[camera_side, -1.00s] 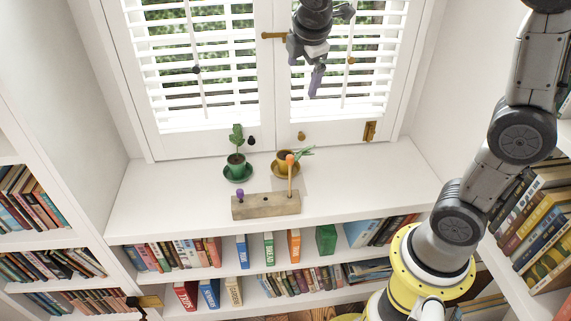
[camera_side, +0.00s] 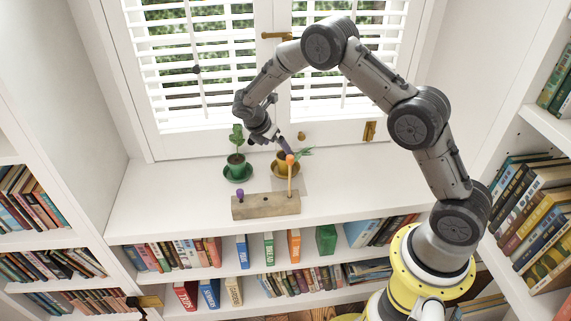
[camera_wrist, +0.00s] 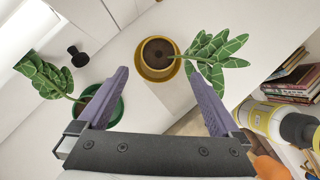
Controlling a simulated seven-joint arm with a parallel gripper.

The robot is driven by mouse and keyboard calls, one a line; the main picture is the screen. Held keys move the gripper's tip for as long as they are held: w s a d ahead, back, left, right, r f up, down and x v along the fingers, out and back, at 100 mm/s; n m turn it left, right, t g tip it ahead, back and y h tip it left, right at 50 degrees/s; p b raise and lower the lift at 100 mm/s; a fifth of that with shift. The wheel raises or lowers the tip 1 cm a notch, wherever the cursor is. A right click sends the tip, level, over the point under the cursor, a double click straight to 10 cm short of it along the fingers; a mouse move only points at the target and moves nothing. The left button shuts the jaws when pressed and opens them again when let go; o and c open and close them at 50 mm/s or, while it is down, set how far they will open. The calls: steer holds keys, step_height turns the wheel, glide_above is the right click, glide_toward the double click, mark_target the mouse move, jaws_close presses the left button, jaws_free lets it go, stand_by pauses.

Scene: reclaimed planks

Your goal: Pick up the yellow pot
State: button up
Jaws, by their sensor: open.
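The yellow pot (camera_side: 280,159) stands on a yellow saucer (camera_side: 286,174) on the white shelf, with a striped leafy plant (camera_side: 305,152) leaning out to the right. In the wrist view the pot (camera_wrist: 158,70) is seen from above, with dark soil inside. My gripper (camera_side: 284,144) is just above the pot, its purple fingers slanting down. In the wrist view my gripper (camera_wrist: 154,70) is open and empty, with the pot lying between and beyond the fingertips. I cannot tell the exact gap between fingers and pot.
A green pot (camera_side: 237,161) with a plant stands left on a green saucer (camera_side: 238,177). In front, a wooden block (camera_side: 255,207) holds an orange-topped stick (camera_side: 290,170), which partly covers the yellow pot, and a purple knob (camera_side: 240,194). Shuttered windows stand behind. The shelf's left part is clear.

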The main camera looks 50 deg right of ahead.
mark_target(285, 156)
steer(key=x, duration=1)
steer(key=shift+w+d+r, duration=0.15)
jaws_close()
